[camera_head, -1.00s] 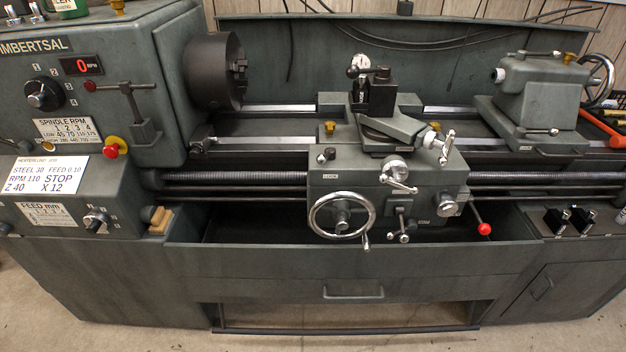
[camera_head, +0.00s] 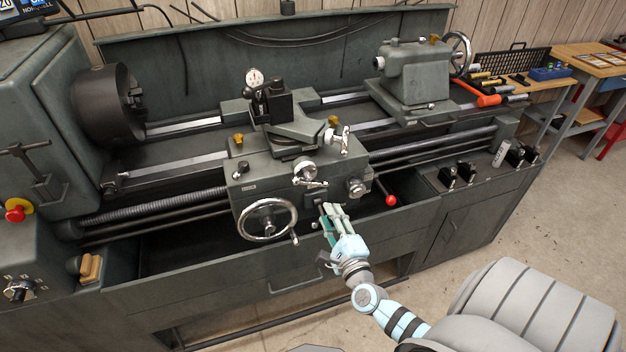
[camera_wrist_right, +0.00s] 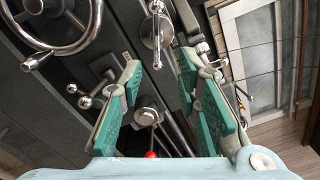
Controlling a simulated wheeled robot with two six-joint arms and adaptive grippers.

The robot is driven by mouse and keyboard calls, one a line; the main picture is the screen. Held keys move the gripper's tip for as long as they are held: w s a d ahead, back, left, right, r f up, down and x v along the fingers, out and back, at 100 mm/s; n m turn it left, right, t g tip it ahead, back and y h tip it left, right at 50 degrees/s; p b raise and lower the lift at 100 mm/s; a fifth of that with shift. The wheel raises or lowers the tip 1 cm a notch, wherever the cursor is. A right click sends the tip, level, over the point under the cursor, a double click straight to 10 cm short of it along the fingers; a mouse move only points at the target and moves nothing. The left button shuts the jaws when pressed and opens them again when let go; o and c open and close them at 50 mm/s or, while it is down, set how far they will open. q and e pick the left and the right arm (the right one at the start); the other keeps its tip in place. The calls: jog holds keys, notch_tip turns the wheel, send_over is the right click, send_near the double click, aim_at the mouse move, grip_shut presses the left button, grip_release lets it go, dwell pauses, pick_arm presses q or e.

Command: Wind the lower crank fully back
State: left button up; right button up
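The lathe carriage (camera_head: 262,178) carries two small metal cranks on its front. The lower crank (camera_head: 308,175) has its handle pointing right and slightly down; the upper crank (camera_head: 340,138) sits above and to its right. A crank (camera_wrist_right: 157,32), apparently the lower one, also shows at the top of the right wrist view. My right gripper (camera_head: 330,212) is below the lower crank, before the apron, apart from that crank. Its teal fingers (camera_wrist_right: 160,82) are spread with nothing between them. The gripper partly hides the apron levers. My left gripper is not in view.
The large handwheel (camera_head: 268,219) is left of my right gripper. A red-knobbed lever (camera_head: 390,200) is to its right, and the open chip tray (camera_head: 175,248) lies below. The tailstock (camera_head: 415,75) stands at the back right.

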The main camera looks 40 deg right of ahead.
aim_at(313, 185)
jog(key=b+x, duration=0.1)
jog(key=x, duration=0.5)
jog(key=b+x, duration=0.1)
jog(key=x, duration=0.6)
jog(key=shift+f+b, duration=0.25)
jog(key=shift+b, duration=0.15)
grip_shut()
